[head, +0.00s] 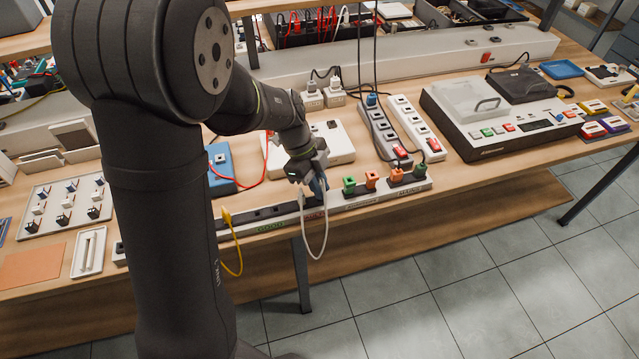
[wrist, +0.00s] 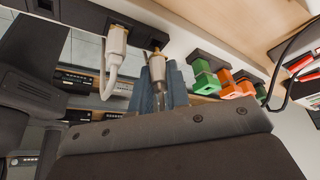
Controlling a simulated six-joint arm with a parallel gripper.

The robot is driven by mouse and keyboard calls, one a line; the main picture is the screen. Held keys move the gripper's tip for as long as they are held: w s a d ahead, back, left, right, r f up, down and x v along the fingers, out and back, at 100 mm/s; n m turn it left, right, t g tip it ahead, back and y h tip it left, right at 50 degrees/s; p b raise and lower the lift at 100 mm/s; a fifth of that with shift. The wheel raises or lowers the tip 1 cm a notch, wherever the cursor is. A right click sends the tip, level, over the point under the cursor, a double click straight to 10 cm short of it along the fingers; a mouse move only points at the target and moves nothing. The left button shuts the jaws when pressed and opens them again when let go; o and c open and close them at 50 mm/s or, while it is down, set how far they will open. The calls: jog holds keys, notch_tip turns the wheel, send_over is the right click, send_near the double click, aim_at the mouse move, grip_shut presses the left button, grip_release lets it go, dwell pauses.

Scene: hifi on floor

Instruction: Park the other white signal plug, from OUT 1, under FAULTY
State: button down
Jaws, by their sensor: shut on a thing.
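My gripper (head: 318,186) is over the long dark-topped parking strip (head: 262,214) at the table's front edge. In the wrist view its blue-grey fingers (wrist: 163,88) are shut on a white signal plug (wrist: 157,68). The metal tip of that plug points at the strip and looks close to it; I cannot tell if it touches. The other white plug (wrist: 118,40) sits at the strip, to the left of the held one. The white cable (head: 318,257) hangs in a loop below. The red FAULTY label (head: 314,215) is on the strip's front, just below my gripper; GOOD is left of it.
Green (head: 349,186) and orange (head: 371,180) plugs stand in the strip right of my gripper. A yellow plug (head: 226,216) with its cable is at the left end. A white box (head: 332,141) and power strips (head: 418,127) stand behind. The floor in front is clear.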

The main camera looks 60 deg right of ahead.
jog(key=shift+f, duration=0.85)
dwell(0.7)
dwell(0.3)
jog(key=c, duration=1.3)
grip_release()
jog(key=shift+r, duration=0.1)
jog(key=s+v, duration=0.1)
jog(key=v, duration=2.1)
jog(key=shift+s+r, duration=0.25)
jog(key=shift+s, duration=0.05)
